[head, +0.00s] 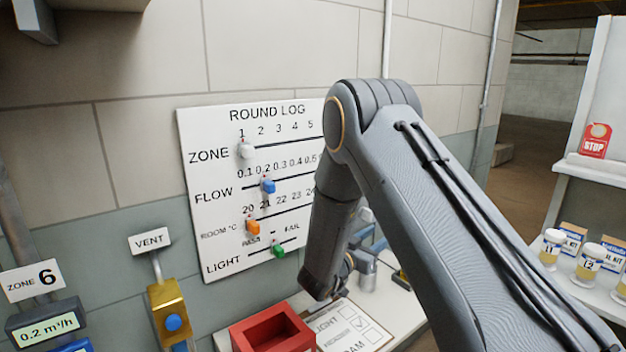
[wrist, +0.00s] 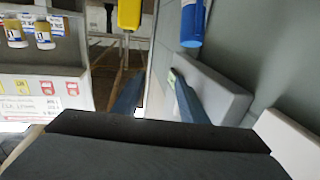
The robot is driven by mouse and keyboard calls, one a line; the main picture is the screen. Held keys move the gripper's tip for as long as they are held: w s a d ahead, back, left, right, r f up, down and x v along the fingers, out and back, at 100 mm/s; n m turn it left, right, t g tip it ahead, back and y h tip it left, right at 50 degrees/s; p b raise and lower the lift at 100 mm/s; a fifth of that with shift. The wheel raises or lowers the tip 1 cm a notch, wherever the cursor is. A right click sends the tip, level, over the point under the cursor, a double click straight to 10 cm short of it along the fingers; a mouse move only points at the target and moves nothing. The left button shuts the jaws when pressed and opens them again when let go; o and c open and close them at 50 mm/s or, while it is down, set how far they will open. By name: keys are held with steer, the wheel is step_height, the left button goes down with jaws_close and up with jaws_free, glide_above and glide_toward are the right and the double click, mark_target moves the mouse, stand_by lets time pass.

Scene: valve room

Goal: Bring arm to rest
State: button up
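My arm reaches forward across the head view, its elbow raised in front of the board's right side and its forearm hanging down. My gripper (head: 365,258) is low behind the forearm, mostly hidden there, near the counter's right part. In the wrist view, my gripper (wrist: 157,98) shows two blue-grey fingers standing apart with nothing between them, so it is open and empty. A dark part of my wrist fills the lower part of that view.
A round log board (head: 235,190) with several sliders hangs on the wall. A red open box (head: 272,332) and a paper form (head: 345,325) lie below it. A yellow vent valve (head: 168,308) stands left. A shelf (head: 590,167) with jars (head: 586,265) is at right.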

steer(key=shift+b+v, duration=0.35)
steer(key=shift+v, duration=1.3)
steer(key=shift+w+r+n+y, duration=0.2)
steer(key=shift+w+n+y, duration=0.35)
steer(key=shift+y, duration=0.55)
steer(key=shift+w+r+n+y, duration=0.1)
steer(key=shift+w+n+y, duration=0.2)
steer(key=shift+y, duration=0.6)
steer(key=shift+a+n+y, duration=0.3)
steer(key=shift+n+y, duration=0.05)
steer(key=shift+y, duration=0.65)
steer(key=s+d+n+g+y, duration=0.1)
steer(key=s+g, duration=0.3)
steer(key=s, duration=0.7)
steer(key=s+d+n+g+y, duration=0.1)
steer(key=s+n+g+y, duration=0.2)
steer(key=s, duration=0.9)
steer(key=s+d+f+n+g+y, duration=0.1)
steer(key=s+g, duration=0.3)
steer(key=s, duration=0.7)
steer(key=shift+s+d+n+g+y, duration=0.3)
steer(key=shift+d+n+g+y, duration=0.1)
steer(key=shift+d+n+y, duration=0.15)
steer(key=shift+a, duration=0.1)
